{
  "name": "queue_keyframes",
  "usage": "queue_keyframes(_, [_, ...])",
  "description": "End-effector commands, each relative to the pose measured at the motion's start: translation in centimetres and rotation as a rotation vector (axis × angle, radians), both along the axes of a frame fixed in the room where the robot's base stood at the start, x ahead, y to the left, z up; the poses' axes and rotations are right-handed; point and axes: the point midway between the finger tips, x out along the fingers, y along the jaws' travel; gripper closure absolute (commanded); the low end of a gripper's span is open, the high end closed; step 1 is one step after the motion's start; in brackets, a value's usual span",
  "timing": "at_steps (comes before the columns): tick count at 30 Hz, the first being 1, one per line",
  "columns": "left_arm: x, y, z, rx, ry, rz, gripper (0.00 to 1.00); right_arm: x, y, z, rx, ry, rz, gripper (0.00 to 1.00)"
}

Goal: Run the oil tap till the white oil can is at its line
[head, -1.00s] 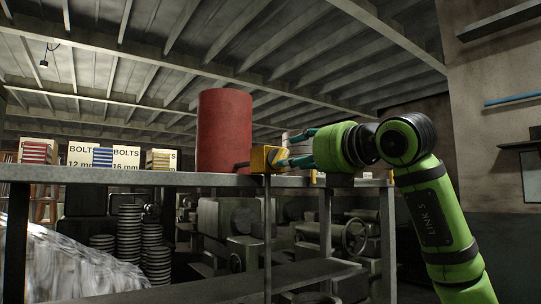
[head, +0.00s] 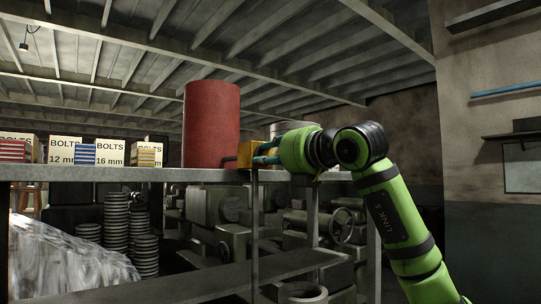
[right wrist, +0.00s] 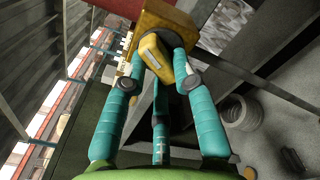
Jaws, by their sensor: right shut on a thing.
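The oil tap is a yellow block (head: 246,153) beside the foot of a red drum (head: 211,125) on the shelf. In the right wrist view its yellow handle (right wrist: 155,57) sits between my teal fingers. My right gripper (head: 266,153) is shut on this handle; it also shows in the right wrist view (right wrist: 160,75). The handle looks tilted in that view. A pale round open rim (head: 303,292) shows at the bottom edge of the head view; I cannot tell if it is the white oil can. No fill line is visible. My left gripper is not in view.
The shelf (head: 110,174) carries bolt boxes (head: 85,154) left of the drum. A lower plank (head: 220,278) runs beneath it. Stacked ribbed discs (head: 116,220) and a valve handwheel (head: 341,225) stand below. A thin dark vertical line (head: 254,225) drops under the tap; its nature is unclear.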

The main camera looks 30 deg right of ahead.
Motion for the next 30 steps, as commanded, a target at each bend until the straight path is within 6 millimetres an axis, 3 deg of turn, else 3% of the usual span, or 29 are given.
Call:
queue_keyframes(8, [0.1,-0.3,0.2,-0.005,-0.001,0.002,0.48,-0.1,-0.2,0.3,-0.062,-0.013,-0.002,1.0])
queue_keyframes(30, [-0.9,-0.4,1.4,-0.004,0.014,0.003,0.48,-0.3,-0.4,0.3,-0.529,-0.057,-0.006,1.0])
